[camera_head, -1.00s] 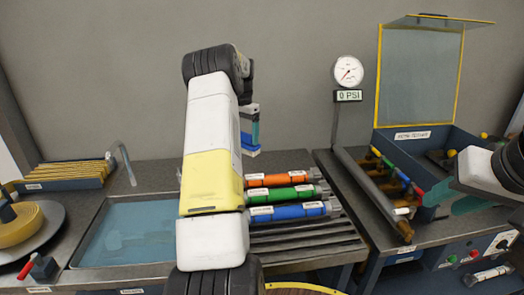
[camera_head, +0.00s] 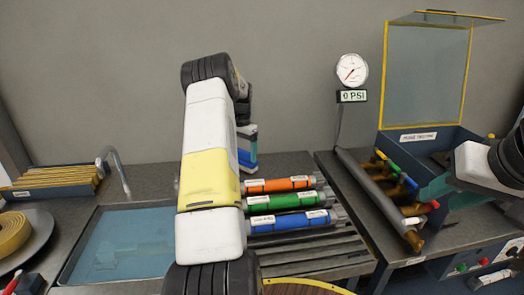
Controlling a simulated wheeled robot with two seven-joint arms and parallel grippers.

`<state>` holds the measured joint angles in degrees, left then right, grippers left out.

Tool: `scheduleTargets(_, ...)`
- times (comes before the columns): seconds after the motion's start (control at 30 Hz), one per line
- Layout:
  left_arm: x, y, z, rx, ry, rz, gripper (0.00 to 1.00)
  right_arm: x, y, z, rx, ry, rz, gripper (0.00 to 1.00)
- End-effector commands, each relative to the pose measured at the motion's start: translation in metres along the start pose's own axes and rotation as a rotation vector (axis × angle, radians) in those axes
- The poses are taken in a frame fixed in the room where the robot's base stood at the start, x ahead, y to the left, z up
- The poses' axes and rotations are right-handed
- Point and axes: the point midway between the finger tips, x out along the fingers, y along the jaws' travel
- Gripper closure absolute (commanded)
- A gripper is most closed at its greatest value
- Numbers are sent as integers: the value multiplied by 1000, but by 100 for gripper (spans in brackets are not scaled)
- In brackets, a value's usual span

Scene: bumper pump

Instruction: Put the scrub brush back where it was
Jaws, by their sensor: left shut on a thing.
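My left gripper (camera_head: 247,145) shows beyond my white and yellow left arm, above the back of the bench behind the drain rack. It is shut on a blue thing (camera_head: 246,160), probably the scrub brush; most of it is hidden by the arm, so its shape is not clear. My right gripper (camera_head: 438,190) has teal fingers and is at the right, beside the colored valve handles; whether it is open is unclear. The place where the brush was cannot be told from this view.
A sink (camera_head: 120,250) with water lies left of my arm. Orange (camera_head: 280,185), green (camera_head: 286,201) and blue (camera_head: 292,219) cylinders lie on the rack. A pressure gauge (camera_head: 352,70) reads 0 PSI. An open-lidded blue box (camera_head: 419,145) stands at the right.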

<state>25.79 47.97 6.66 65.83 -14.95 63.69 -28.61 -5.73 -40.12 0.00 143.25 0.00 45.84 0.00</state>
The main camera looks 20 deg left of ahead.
Motion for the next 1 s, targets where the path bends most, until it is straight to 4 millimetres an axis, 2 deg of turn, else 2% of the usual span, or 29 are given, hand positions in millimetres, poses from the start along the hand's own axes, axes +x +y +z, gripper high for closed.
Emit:
scheduleTargets(0.07,7,0,0,0,1,0,56,0,0,0,0,0,0,63)
scheduleTargets(0.4,10,0,0,1,1,-1,56,0,0,0,0,0,0,63)
scheduleTargets(0.43,9,0,0,1,1,-1,13,0,0,0,0,0,0,63)
scheduleTargets(0.5,9,0,0,1,1,-1,0,0,0,0,0,0,0,63)
scheduleTargets(0.77,8,0,0,1,1,-1,0,0,0,0,0,0,0,63)
scheduleTargets(0.87,-1,0,-1,1,3,-3,0,0,0,0,0,0,0,63)
scheduleTargets(1.0,-25,-1,-1,1,4,-4,0,0,0,0,0,0,0,63)
